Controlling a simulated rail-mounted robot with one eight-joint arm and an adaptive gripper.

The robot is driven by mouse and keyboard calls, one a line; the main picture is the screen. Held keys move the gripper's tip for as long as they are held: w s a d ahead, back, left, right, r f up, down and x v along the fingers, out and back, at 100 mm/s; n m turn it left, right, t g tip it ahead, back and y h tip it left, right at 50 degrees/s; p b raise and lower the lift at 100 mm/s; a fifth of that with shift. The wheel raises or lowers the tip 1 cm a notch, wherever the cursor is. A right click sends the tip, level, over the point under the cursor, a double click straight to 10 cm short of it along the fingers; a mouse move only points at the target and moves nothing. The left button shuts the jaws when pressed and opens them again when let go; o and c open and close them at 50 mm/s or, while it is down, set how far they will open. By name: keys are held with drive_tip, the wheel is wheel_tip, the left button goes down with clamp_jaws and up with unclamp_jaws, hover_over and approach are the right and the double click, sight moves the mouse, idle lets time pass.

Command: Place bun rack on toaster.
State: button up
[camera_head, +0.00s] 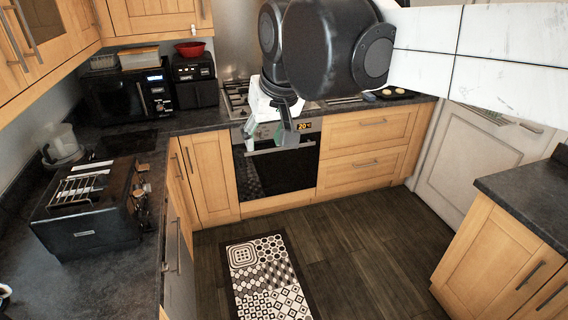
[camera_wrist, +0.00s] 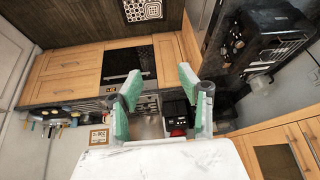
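The black toaster (camera_head: 95,215) stands on the left counter in the head view. It also shows at the upper right of the wrist view (camera_wrist: 245,33). The bun rack (camera_head: 78,189), a small frame of metal wires, appears on top of the toaster, toward its left side; I cannot tell exactly how it sits. What looks like the same rack shows in the wrist view (camera_wrist: 277,52). My gripper (camera_head: 268,138) is in the air to the right of the toaster, before the oven. Its green-padded fingers are wide apart with nothing between them in the wrist view (camera_wrist: 160,76).
A blender-like appliance (camera_head: 62,146) stands behind the toaster. The oven (camera_head: 275,168) is at the back. A patterned mat (camera_head: 268,278) lies on the open floor.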

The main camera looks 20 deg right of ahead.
drive_tip(key=s+d+f, duration=0.3)
drive_tip(key=s+f, duration=0.3)
drive_tip(key=s, duration=0.1)
drive_tip(key=s+d+f+t, duration=0.1)
drive_tip(key=s+d+f, duration=0.2)
drive_tip(key=s+f, duration=0.3)
drive_tip(key=shift+s+f+m+t+h, duration=0.3)
drive_tip(key=shift+s+f+h, duration=0.1)
drive_tip(key=shift+f, duration=0.1)
wheel_tip(320, 180, down, 12)
drive_tip(key=b, duration=1.1)
drive_tip(key=shift+r+b, duration=0.2)
drive_tip(key=shift+b, duration=0.2)
